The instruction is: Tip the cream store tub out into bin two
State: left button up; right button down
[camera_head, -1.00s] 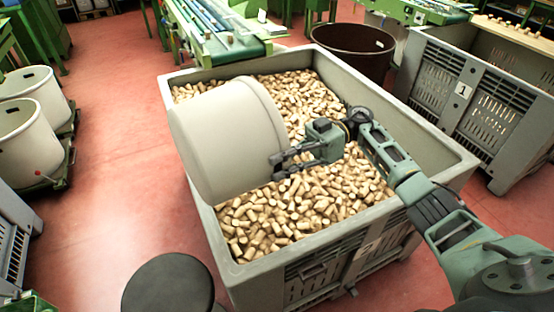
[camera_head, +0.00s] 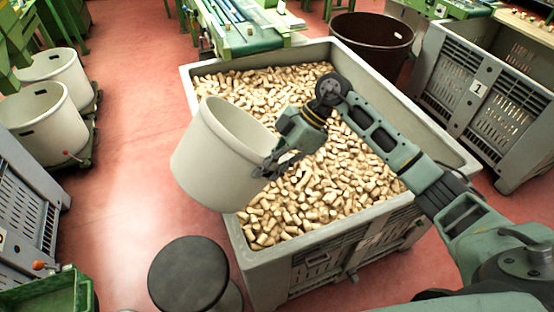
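The cream tub (camera_head: 215,165) hangs tilted over the left wall of a large grey bin. Its mouth faces up and to the right, and the inner wall I can see is bare; its bottom is hidden. My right gripper (camera_head: 275,165) is shut on the tub's rim at the right side. The grey bin (camera_head: 262,238) under my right arm holds a wide layer of cork stoppers (camera_head: 345,180). The label on its front is too unclear to read. My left gripper is not in view.
Another grey bin, marked 1 (camera_head: 478,88), stands at the upper right. A brown tub (camera_head: 372,42) stands behind the cork bin. Two cream tubs (camera_head: 42,125) stand at the left. A dark round stool (camera_head: 188,275) is at the front. Red floor (camera_head: 130,130) lies open at left.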

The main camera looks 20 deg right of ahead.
aim_at(257, 162)
jog(key=a+r+h+p, duration=0.1)
jog(key=p, duration=0.2)
jog(key=r+h+p, duration=0.1)
jog(key=h+p, duration=0.1)
jog(key=p, duration=0.1)
jog(key=a+r+t+h+p, duration=0.1)
jog(key=r+h+p, duration=0.1)
jog(key=p, duration=0.1)
jog(key=shift+s+a, duration=0.2)
jog(key=shift+a, duration=0.1)
jog(key=shift+f+h, duration=0.5)
jog(key=shift+h, duration=0.3)
jog(key=shift+d+f+t+h, duration=0.1)
jog(key=shift+f+t+h, duration=0.2)
jog(key=shift+f+h, duration=0.6)
jog(key=shift+d+r+h, duration=0.1)
jog(key=shift+r+h, duration=0.05)
jog(key=shift+h, duration=0.25)
jog(key=shift+n, duration=0.3)
